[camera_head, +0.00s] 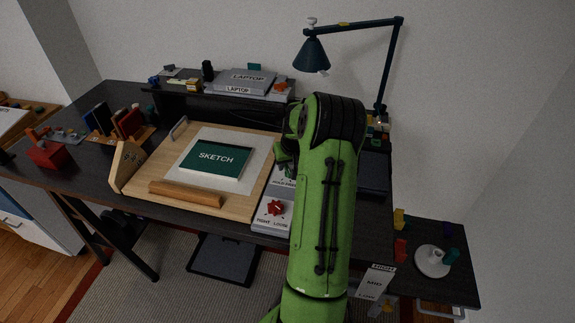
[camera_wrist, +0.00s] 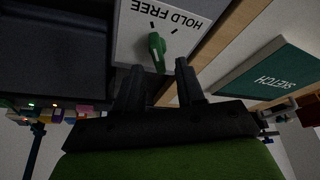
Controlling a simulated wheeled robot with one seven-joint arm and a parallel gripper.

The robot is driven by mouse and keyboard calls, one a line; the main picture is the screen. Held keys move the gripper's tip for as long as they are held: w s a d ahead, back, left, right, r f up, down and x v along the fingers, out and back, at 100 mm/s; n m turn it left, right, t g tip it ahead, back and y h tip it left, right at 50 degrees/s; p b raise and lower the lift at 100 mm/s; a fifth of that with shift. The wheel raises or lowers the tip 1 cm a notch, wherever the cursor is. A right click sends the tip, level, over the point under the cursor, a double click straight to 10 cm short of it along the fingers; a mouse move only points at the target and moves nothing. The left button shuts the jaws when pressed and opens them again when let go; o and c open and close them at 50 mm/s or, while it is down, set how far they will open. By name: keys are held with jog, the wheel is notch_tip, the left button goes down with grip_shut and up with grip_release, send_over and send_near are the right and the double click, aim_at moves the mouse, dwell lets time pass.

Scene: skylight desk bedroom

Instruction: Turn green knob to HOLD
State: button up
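The green knob (camera_wrist: 157,47) shows in the wrist view on a pale panel (camera_wrist: 126,42) printed HOLD and FREE, upside down here. Its upper end points toward the left tick mark, on the FREE side; HOLD is to the right. My gripper (camera_wrist: 159,66) is open, with one dark finger on each side of the knob's near end. Gaps show between fingers and knob; I cannot tell the depth between them.
A red knob (camera_head: 275,207) marked TIGHT and LOOSE sits nearer on the same panel. A wooden board with the SKETCH book (camera_head: 217,159) lies to its left. A blue lamp (camera_head: 316,56) stands behind. A dark tray (camera_head: 374,174) lies right of my arm.

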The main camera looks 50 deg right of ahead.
jog(key=shift+x, duration=1.1)
grip_shut()
